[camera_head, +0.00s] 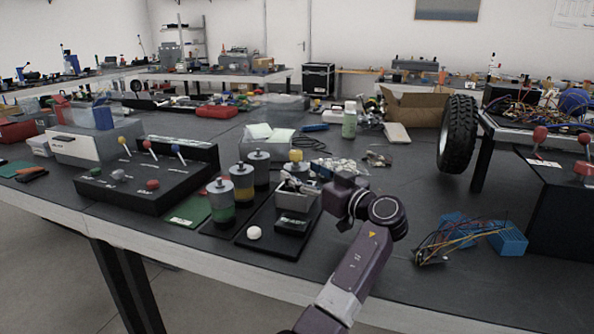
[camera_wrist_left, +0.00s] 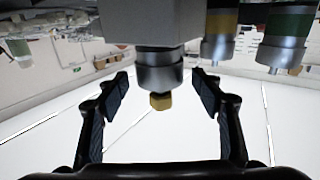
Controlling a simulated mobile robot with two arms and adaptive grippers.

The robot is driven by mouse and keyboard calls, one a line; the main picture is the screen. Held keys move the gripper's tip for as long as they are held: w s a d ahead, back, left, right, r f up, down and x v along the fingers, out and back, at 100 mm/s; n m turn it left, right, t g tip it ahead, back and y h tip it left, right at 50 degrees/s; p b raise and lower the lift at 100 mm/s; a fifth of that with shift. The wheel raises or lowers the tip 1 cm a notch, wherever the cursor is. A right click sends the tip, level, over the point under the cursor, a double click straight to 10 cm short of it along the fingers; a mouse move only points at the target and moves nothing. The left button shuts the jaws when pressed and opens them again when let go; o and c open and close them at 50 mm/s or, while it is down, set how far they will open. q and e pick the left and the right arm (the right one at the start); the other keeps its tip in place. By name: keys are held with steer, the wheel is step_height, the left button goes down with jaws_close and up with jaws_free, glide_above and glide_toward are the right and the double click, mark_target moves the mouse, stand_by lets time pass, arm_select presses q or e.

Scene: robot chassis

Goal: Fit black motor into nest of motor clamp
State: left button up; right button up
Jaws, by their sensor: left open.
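The motor clamp (camera_head: 295,198), a grey block on a black base, stands on the dark bench near the front. In the left wrist view a grey block (camera_wrist_left: 155,20) is at the top, with a silver cylinder (camera_wrist_left: 160,75) with a dark band and a yellow tip against it. The cylinder looks like the motor at the clamp, but I cannot tell how it sits. My left gripper (camera_wrist_left: 162,92) is open, one finger on each side of the cylinder with gaps. In the head view my arm partly hides this spot. My right gripper is not in view.
Several banded grey cylinders (camera_head: 243,185) stand left of the clamp. A white ball (camera_head: 254,232) lies before it. A black lever box (camera_head: 150,175) is further left. Blue blocks with wires (camera_head: 508,238) and a wheel (camera_head: 458,135) are at the right. Free bench lies between.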

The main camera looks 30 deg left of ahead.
arm_select(q)
steer(key=v, duration=0.9)
steer(key=shift+d, duration=0.1)
